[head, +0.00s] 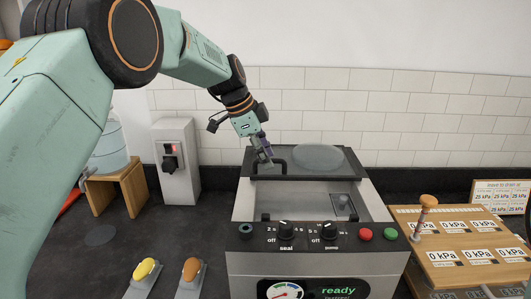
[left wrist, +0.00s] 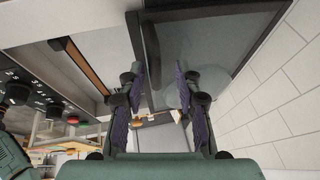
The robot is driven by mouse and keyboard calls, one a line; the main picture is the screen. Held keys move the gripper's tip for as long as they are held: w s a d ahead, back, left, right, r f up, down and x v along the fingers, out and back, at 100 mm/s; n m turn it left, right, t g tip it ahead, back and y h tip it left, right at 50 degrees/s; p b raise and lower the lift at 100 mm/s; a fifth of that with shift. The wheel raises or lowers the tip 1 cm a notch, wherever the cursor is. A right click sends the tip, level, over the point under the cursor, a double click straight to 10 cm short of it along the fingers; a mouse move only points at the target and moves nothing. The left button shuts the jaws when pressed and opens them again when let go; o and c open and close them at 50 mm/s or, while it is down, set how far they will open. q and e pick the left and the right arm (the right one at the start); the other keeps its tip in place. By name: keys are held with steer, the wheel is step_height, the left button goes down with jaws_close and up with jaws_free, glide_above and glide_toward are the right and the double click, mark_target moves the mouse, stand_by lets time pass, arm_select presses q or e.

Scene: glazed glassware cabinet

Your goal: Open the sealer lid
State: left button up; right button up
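The vacuum sealer (head: 318,260) stands in front of me, its display reading "ready". Its dark-framed lid (head: 345,172), with a clear pane, is raised at the back, and the pale chamber (head: 300,195) shows open below its front edge. A black handle (head: 277,164) is on the lid's left part. My left gripper (head: 265,160) is at this handle. In the left wrist view the fingers (left wrist: 164,85) are apart, with the handle (left wrist: 151,50) close to the left finger; I cannot tell whether they touch. My right gripper is not in view.
Red and green buttons and two knobs (head: 329,230) line the sealer's front panel. A wooden gauge board with an upright handle (head: 425,205) stands at the right. A switch box (head: 177,160) and a wooden stand (head: 128,185) are at the left. A tiled wall (head: 400,110) closes the back.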

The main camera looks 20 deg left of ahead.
arm_select(q)
steer(key=shift+s+r, duration=0.15)
steer(key=shift+r, duration=0.3)
steer(key=v, duration=1.1)
steer(key=shift+a, duration=0.2)
steer(key=shift+s+r, duration=0.1)
